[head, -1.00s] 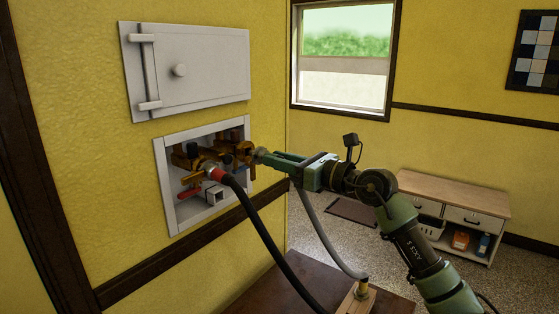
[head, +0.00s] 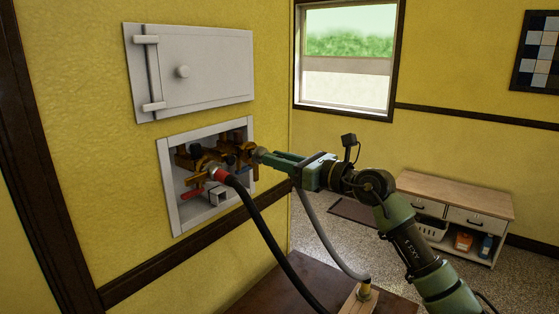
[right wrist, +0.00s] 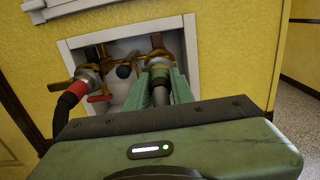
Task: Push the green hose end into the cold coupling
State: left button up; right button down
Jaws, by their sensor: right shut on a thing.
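My right gripper (head: 276,158) is shut on the green hose end (right wrist: 160,72), in front of the wall box. The grey hose (head: 318,226) hangs down from the gripper. The cold coupling (right wrist: 157,54) is the brass fitting on the right side of the box; it also shows in the head view (head: 246,153). The hose end points at this coupling and its tip is at or very near it. I cannot tell whether it is inside or only touching. The fingers hide part of the hose end. My left gripper is not in view.
A black hose (head: 262,232) with a red collar (head: 220,175) is on the left coupling, close to my gripper. The recessed box has a pale frame (head: 172,200), with a closed door (head: 205,65) above. A wooden block (head: 358,300) stands below on a brown top.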

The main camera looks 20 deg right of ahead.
jog(key=shift+p+x, duration=0.3)
jog(key=shift+x, duration=0.85)
dwell(2.4)
jog(key=shift+r, duration=0.15)
jog(key=c, duration=1.2)
grip_release()
jog(key=shift+o, duration=0.4)
jog(key=shift+w+a, duration=0.15)
jog(key=shift+a, duration=0.05)
jog(key=o, duration=0.5)
jog(key=shift+d, duration=0.1)
jog(key=shift+v, duration=1.15)
jog(key=shift+b+v, duration=0.85)
jog(key=shift+v, duration=1.6)
